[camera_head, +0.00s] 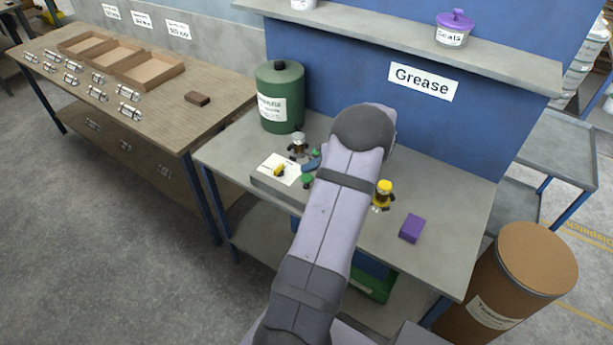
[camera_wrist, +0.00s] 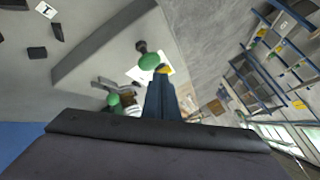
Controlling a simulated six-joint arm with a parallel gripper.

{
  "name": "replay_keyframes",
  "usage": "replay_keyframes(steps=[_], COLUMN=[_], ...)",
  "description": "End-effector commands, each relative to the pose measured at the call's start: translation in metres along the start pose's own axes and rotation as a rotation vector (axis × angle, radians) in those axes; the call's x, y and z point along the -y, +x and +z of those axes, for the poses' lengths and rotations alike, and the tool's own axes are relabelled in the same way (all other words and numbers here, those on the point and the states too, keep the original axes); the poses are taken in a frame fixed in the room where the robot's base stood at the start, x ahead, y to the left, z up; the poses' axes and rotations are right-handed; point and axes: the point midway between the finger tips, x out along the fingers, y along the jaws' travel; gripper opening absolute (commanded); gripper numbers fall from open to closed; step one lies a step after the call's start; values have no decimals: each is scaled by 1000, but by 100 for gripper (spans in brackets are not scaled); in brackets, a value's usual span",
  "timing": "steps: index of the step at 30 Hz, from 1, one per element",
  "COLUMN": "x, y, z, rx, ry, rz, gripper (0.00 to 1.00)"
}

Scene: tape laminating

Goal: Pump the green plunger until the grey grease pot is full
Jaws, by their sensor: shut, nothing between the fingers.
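A small pot with a grey top (camera_head: 298,143) stands on the bench beside the green canister; its fill level cannot be seen. A green round knob (camera_head: 307,181) sits by the grey slab, and a second green part (camera_head: 315,154) shows behind it, partly hidden by my arm. In the wrist view a green knob (camera_wrist: 149,61) on a dark stem is just beyond my fingers, and another green part (camera_wrist: 113,100) is to the left. I cannot tell which is the plunger. My gripper (camera_wrist: 160,88) is shut and empty close to the knob, apparently apart from it.
A slab with a white card (camera_head: 279,169) and yellow piece is on the bench. The green canister (camera_head: 280,97) stands at its back left. A yellow-topped pot (camera_head: 384,190) and purple block (camera_head: 411,228) lie right of my arm. A brown drum (camera_head: 520,280) stands right.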

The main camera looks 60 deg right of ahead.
Motion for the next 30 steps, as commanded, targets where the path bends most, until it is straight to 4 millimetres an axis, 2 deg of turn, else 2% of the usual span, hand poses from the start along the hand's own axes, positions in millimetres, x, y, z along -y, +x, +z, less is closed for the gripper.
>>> replay_keyframes(steps=[30], x=[-4], y=[7], z=[5], rx=[0], ry=[0], rz=[0], gripper=[0])
